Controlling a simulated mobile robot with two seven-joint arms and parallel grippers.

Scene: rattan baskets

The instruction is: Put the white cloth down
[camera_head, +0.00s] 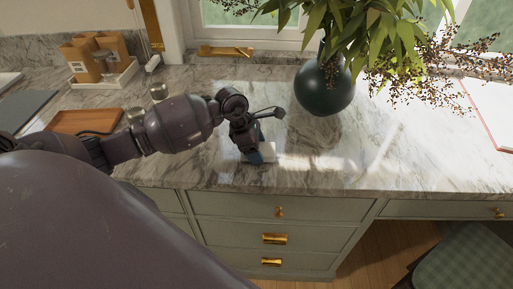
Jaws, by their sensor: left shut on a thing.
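A small white cloth (266,152) shows at the tip of my left gripper (254,152), near the front edge of the marble counter (330,165). My left arm comes in from the left and the gripper points down. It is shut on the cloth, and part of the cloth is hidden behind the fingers. The cloth is at or just above the counter top; I cannot tell whether it touches. My right gripper is not in view.
A dark round vase (324,88) with leafy branches stands behind and right of the gripper. A brown board (85,121) and a tray with wooden boxes (105,78) are at the left. An open book (490,105) lies far right. The counter right of the gripper is clear.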

